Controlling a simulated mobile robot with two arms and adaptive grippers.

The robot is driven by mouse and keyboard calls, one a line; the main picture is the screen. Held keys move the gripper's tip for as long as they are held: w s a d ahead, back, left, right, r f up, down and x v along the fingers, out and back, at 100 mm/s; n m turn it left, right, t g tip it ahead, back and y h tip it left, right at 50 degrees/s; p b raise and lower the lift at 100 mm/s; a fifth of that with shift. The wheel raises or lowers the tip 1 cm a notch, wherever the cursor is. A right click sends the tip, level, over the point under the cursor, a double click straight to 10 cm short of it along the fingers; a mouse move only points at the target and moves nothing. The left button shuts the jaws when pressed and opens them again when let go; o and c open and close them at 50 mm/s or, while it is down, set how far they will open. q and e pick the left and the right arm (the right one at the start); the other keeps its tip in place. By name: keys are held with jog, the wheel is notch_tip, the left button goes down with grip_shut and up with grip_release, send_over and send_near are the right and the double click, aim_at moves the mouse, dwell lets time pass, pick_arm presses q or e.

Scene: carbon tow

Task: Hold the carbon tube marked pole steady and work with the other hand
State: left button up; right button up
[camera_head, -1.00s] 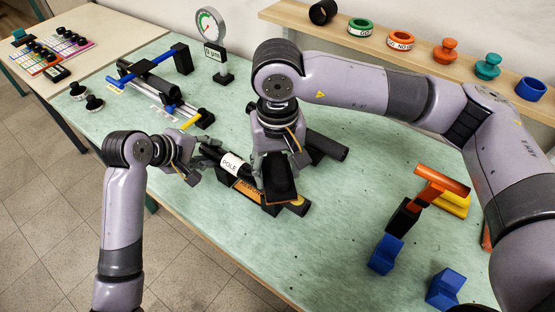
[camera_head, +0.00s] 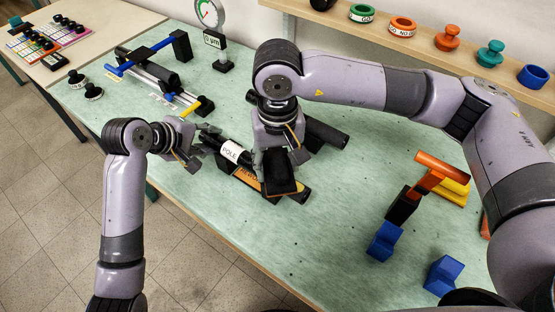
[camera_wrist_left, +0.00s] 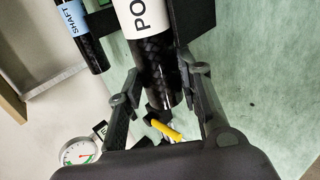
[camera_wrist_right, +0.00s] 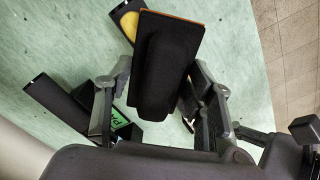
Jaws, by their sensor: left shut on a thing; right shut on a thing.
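The carbon tube marked POLE (camera_head: 232,150) is black with a white label and lies slantwise over a black holder with an orange label (camera_head: 247,178). My left gripper (camera_head: 203,148) is shut on the tube's left end. In the left wrist view the tube (camera_wrist_left: 155,75) runs between its fingers (camera_wrist_left: 158,95). My right gripper (camera_head: 280,158) is shut on a black block with an orange-brown edge (camera_head: 281,185), over the tube's right part. The block (camera_wrist_right: 168,65) fills the middle of the right wrist view, between the fingers. Whether the block touches the tube is hidden.
A black tube (camera_head: 327,133) lies behind my right gripper; the left wrist view shows one marked SHAFT (camera_wrist_left: 75,20). A rail fixture (camera_head: 160,72) and dial gauge (camera_head: 209,15) stand behind. Front-middle mat is clear.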

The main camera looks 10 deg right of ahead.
aim_at(291, 172)
jog(key=shift+f, duration=0.35)
jog(key=shift+s+d+f, duration=0.2)
jog(key=shift+s+d, duration=0.75)
jog(key=shift+d, duration=0.05)
pick_arm(q)
jog(key=shift+d, duration=0.15)
pick_arm(e)
jog(key=shift+w+a, duration=0.55)
jog(key=shift+w+a+r, duration=0.2)
jog(key=shift+w+a, duration=0.45)
jog(key=shift+s+d+f, duration=0.1)
jog(key=shift+s+d, duration=0.95)
jog(key=shift+d, duration=0.05)
jog(key=shift+s+d, duration=0.2)
jog(key=shift+s, duration=0.05)
jog(key=shift+r, duration=0.2)
